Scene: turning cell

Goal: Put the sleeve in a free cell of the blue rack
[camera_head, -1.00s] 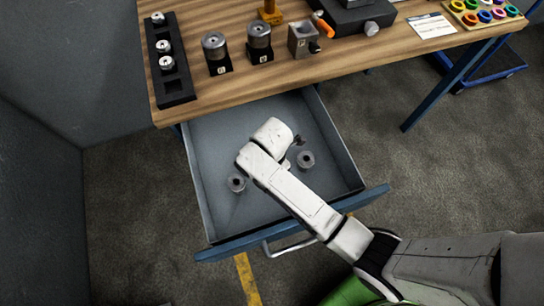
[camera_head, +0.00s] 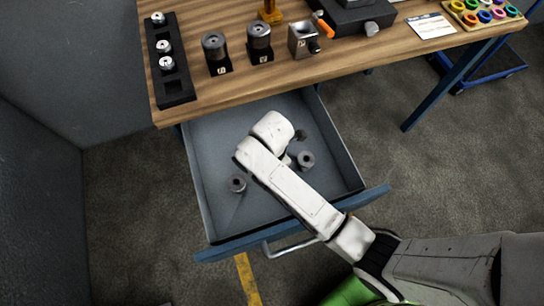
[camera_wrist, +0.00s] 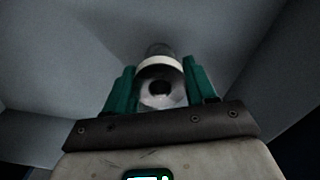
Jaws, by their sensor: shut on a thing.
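My gripper (camera_wrist: 160,84) shows in the wrist view with its green fingers on either side of a grey metal sleeve (camera_wrist: 160,92). It is shut on this sleeve, which has a pale band and a dark round bore facing the camera. In the head view my arm reaches over the open drawer and hides most of the gripper and the held sleeve. I cannot make out a blue rack in either view.
The open grey drawer (camera_head: 212,205) has a blue front. Above it is the wooden bench (camera_head: 290,80), with a black rack (camera_head: 178,92) holding several silver pieces, two dark cylinders on stands, and a grey block (camera_head: 302,40). A board of coloured rings (camera_head: 485,14) lies at the far right.

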